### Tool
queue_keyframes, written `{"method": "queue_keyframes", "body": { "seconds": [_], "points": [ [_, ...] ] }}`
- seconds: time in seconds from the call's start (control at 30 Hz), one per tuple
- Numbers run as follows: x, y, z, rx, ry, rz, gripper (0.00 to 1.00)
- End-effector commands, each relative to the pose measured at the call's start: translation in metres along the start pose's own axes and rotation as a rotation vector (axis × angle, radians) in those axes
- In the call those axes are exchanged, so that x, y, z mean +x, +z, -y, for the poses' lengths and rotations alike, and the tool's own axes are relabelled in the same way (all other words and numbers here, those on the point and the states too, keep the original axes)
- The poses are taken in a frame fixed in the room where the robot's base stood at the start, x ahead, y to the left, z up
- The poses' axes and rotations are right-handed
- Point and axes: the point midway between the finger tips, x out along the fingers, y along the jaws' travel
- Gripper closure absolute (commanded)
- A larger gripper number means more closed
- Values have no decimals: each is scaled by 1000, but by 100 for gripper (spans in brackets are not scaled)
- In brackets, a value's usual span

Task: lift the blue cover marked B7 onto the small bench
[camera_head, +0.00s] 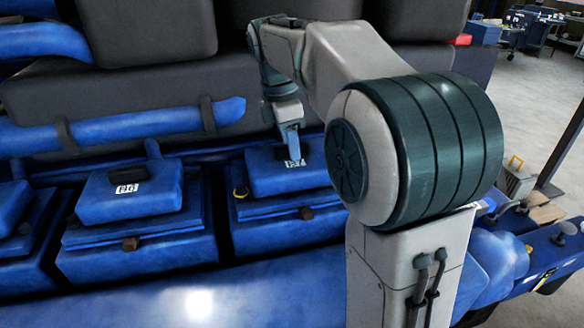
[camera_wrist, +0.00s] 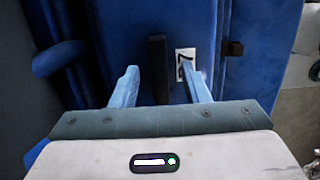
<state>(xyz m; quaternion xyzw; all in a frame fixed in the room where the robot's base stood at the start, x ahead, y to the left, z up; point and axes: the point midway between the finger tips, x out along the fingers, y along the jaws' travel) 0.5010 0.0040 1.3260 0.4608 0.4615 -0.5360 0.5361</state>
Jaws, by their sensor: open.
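A blue cover (camera_head: 265,178) sits on the engine block in the middle of the head view. It carries a white label whose marking I cannot read. In the wrist view this cover (camera_wrist: 200,25) shows a dark upright handle (camera_wrist: 158,60) beside the white label (camera_wrist: 184,54). My gripper (camera_head: 292,154) is over the cover, pointing down. In the wrist view my gripper (camera_wrist: 159,68) is open, with one finger on each side of the handle and a gap on both sides. The right finger hides part of the label. I cannot tell which surface is the small bench.
A similar blue cover (camera_head: 127,195), with a label that looks like B6, sits to the left. Blue pipes (camera_head: 120,130) run behind the covers. At the right is a blue surface (camera_head: 545,258) with knobs and a yellow-handled box (camera_head: 515,180).

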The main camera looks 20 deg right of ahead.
Motion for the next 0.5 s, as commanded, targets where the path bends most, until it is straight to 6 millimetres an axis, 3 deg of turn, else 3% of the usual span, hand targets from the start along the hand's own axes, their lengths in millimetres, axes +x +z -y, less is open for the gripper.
{"method": "queue_keyframes", "body": {
  "seconds": [0.17,0.33,0.5],
  "points": [
    [0,0,0,1,1,0,58],
    [0,0,0,1,0,0,100],
    [-1,0,0,1,3,0,100]
  ]
}}
